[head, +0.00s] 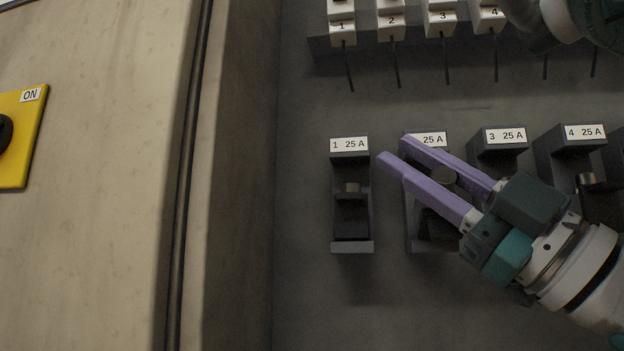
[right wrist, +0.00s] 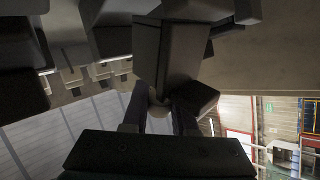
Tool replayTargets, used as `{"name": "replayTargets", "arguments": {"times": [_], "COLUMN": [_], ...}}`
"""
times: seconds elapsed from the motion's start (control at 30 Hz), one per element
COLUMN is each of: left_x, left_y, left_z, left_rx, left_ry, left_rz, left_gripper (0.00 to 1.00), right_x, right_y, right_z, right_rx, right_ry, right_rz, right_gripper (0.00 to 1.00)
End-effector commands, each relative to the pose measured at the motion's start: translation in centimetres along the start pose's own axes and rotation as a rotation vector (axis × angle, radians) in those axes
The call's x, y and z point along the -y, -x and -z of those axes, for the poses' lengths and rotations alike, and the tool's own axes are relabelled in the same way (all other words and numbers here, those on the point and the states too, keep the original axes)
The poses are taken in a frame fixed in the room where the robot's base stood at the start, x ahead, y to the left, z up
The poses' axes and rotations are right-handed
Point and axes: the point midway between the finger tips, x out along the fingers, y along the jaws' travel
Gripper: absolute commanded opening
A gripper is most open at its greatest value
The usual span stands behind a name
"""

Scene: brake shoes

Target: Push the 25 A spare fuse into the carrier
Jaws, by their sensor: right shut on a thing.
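Dark fuse carriers stand in a row on the grey panel. The carrier labelled 1 25 A (head: 351,240) is unobstructed, with a small brass-coloured piece inside. The second carrier (head: 412,222), its label partly covered, lies behind my right gripper (head: 394,152). The right gripper's purple fingers slant up and left across it. My left gripper is not in view.
Carriers 3 (head: 498,148) and 4 (head: 562,150) stand close on the right. Numbered white terminal blocks (head: 441,27) with hanging wires run along the top. A cabinet side wall (head: 236,180) bounds the left, with a yellow ON switch plate (head: 27,150) beyond.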

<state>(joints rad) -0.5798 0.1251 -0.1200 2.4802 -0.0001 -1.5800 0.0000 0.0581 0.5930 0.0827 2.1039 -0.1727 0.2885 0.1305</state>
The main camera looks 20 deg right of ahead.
Motion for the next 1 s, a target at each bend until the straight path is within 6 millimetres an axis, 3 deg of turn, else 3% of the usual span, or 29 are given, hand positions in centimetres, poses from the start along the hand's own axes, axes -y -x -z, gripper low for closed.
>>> {"name": "replayTargets", "arguments": {"times": [0.73, 0.77, 1.0], "left_x": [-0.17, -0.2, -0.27], "left_y": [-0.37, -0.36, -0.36], "left_z": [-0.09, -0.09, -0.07], "left_rx": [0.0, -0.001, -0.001], "left_ry": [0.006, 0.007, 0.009], "left_rz": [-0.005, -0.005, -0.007], "left_gripper": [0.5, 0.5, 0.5], "right_x": [-0.01, -0.01, -0.01], "right_y": [-0.01, -0.01, -0.01], "right_z": [-0.97, -0.97, -0.97], "right_rx": [0.0, 0.0, 0.0], "right_ry": [0.0, 0.0, 0.0], "right_rz": [0.0, 0.0, 0.0], "right_gripper": [0.0, 0.28, 0.55]}}
